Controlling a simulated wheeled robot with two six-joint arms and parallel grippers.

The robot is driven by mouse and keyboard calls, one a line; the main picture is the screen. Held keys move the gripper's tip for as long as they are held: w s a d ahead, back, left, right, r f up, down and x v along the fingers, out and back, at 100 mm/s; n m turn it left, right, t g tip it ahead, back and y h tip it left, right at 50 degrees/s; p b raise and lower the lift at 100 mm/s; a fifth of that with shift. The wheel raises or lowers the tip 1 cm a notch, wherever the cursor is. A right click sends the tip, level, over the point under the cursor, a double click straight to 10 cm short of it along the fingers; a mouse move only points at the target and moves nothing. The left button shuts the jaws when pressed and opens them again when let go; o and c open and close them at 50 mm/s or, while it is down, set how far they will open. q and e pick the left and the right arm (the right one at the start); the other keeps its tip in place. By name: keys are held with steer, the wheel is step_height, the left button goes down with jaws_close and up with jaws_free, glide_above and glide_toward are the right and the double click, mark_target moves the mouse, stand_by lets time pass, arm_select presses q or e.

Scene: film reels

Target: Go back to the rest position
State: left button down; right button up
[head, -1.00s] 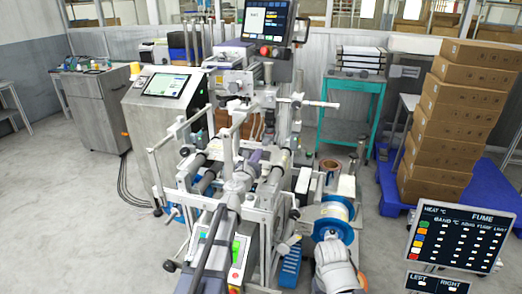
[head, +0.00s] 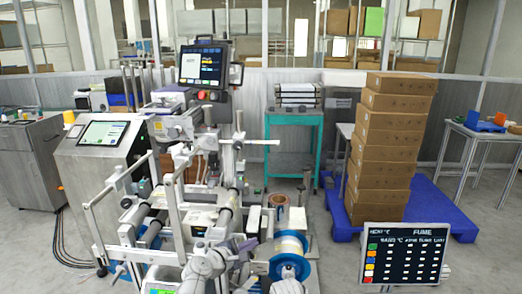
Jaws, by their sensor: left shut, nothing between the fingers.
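My left gripper (head: 238,254) is low in the head view, in front of the film reel machine (head: 205,195). It looks shut and empty, and pale machine parts around it make its outline hard to follow. A pale arm link of mine shows at the bottom edge, just below the white film reel (head: 289,247) with blue flanges. My right gripper cannot be made out.
The machine's frame and rollers stand close around my left gripper. A screen (head: 204,66) rises above it and a control console (head: 100,145) stands left. Stacked cartons (head: 385,150) sit on a blue pallet (head: 443,207). A sign (head: 403,253) fills the lower right. Open floor lies right.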

arm_select(q)
steer(key=s+d+f+m+g, duration=0.6)
steer(key=s+d+f+m, duration=0.1)
steer(key=s+f+m, duration=0.15)
steer(key=s+a+f+m+g+y, duration=0.2)
steer(key=s+f+m+g+y, duration=0.3)
steer(key=s+m, duration=0.45)
steer(key=s+a+f+m+g+y, duration=0.2)
steer(key=s+a+m+y, duration=0.2)
steer(key=s+a+m, duration=0.15)
step_height(320, 180, up, 12)
steer(key=p, duration=1.2)
steer(key=shift+d+r+n+t, duration=0.25)
steer(key=shift+n+t, duration=0.05)
steer(key=shift+n, duration=0.15)
steer(key=shift+w, duration=0.1)
